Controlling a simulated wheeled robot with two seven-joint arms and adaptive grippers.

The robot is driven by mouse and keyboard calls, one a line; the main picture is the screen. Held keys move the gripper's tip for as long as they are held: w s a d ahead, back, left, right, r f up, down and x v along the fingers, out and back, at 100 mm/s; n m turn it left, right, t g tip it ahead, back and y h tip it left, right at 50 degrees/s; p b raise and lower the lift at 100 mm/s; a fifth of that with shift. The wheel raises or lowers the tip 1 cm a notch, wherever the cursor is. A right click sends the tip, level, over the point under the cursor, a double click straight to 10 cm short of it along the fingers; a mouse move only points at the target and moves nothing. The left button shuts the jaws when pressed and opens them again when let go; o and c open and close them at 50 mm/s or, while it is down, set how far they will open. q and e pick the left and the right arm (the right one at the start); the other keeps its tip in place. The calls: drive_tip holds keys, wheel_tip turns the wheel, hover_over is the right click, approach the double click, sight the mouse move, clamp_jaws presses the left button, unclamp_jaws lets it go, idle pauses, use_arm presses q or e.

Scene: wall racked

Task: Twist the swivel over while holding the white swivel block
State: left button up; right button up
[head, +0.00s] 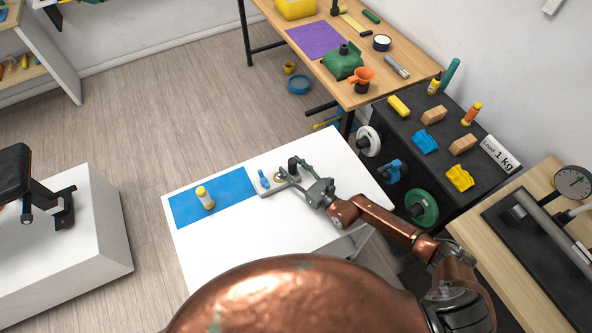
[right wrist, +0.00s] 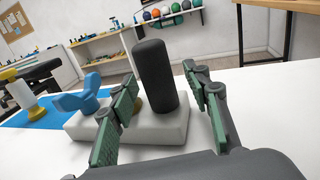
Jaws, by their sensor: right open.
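The white swivel block (head: 270,191) lies on the white table, right of the blue mat; it also shows in the right wrist view (right wrist: 150,133). A black upright post (right wrist: 155,75) stands on its near end, and a blue wing-shaped piece (right wrist: 82,100) on its other end. A small brass-coloured part (head: 279,176) sits between them, mostly hidden by a finger in the wrist view. My right gripper (right wrist: 166,100) is open, its green-padded fingers on either side of the post. I cannot tell whether they touch it. My left gripper is not in view.
A black rack (head: 395,133) with coloured weights and blocks is to the right. A wooden bench (head: 340,88) with tools stands behind. The table's front part is clear.

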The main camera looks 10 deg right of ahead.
drive_tip(key=c, duration=0.4)
idle(0.8)
drive_tip(key=shift+c, duration=0.4)
clamp_jaws()
idle(1.1)
